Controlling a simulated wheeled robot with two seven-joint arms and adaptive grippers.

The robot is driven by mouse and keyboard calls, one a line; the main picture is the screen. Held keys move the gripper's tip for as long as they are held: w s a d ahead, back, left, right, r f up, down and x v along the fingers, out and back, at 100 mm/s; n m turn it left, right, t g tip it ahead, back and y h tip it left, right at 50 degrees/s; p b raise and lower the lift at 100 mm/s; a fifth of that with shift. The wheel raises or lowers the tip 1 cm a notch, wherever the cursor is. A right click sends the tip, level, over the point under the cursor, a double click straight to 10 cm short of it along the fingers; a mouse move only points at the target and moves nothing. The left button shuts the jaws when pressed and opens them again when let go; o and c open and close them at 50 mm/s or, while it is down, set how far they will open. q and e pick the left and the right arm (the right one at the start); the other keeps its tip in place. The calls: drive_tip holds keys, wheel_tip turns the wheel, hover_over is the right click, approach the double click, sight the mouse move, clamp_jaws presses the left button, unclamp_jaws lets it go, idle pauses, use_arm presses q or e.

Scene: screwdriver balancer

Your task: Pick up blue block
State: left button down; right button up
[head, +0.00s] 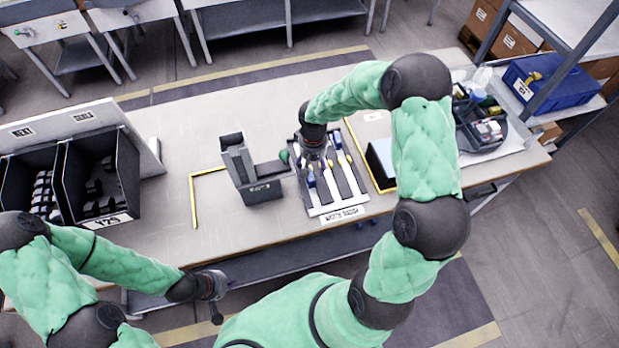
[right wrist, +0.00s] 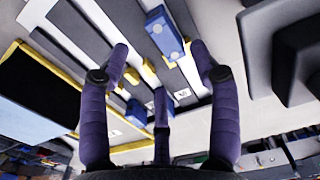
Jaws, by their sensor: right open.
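A blue block (right wrist: 165,33) shows in the right wrist view, lying along the slotted tray (head: 325,207), just beyond my open fingertips and apart from them. My right gripper (right wrist: 160,65) is open and empty, with its fingers spread. In the head view, my right gripper (head: 316,160) hangs over the tray and hides part of it. A second small blue piece (right wrist: 136,112) shows between the fingers in the right wrist view. My left gripper (head: 212,288) is low at the table's front side, far from the tray; whether its fingers are open is unclear.
A grey stand (head: 262,192) is close to the left of the tray. A dark box with a pale top (head: 380,158) is to its right. Black bins (head: 100,175) stand at the left, and a dark organiser (head: 480,130) at the right.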

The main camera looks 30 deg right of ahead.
sight(312, 174)
drive_tip(key=f, duration=0.2)
drive_tip(key=f+b, duration=0.1)
drive_tip(key=f, duration=0.1)
drive_tip(key=shift+a+f, duration=0.2)
drive_tip(key=shift+f, duration=0.2)
drive_tip(key=c, duration=1.1)
